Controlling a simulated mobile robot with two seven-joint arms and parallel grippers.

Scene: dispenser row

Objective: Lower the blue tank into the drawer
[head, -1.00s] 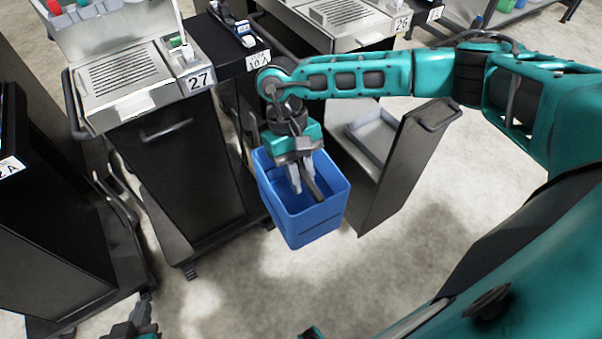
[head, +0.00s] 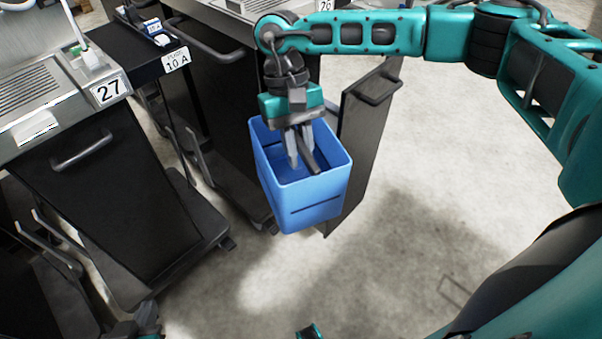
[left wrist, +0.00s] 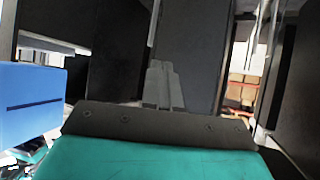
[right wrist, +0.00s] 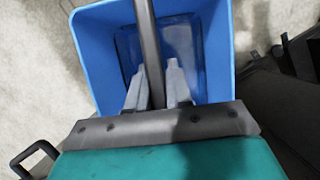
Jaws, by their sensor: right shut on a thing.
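The blue tank (head: 318,203) is an open-topped bin with a dark carrying bar, hanging upright above the floor in the head view. My right gripper (head: 302,160) is shut on that bar, inside the tank's mouth. The right wrist view also shows the tank (right wrist: 216,60) with the bar (right wrist: 150,40) between the fingers. The pulled-out drawer (head: 368,125) has a dark front panel with a handle and stands just behind and right of the tank; its inside is mostly hidden. My left gripper (left wrist: 162,85) has its fingers together and empty; the tank (left wrist: 30,100) shows at its left.
A dark cabinet numbered 27 (head: 100,190) stands at the left, beside a narrow black unit labelled 10 A (head: 150,60). A closed dark cabinet front (head: 215,100) is left of the tank. The floor (head: 400,240) in front and right is clear.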

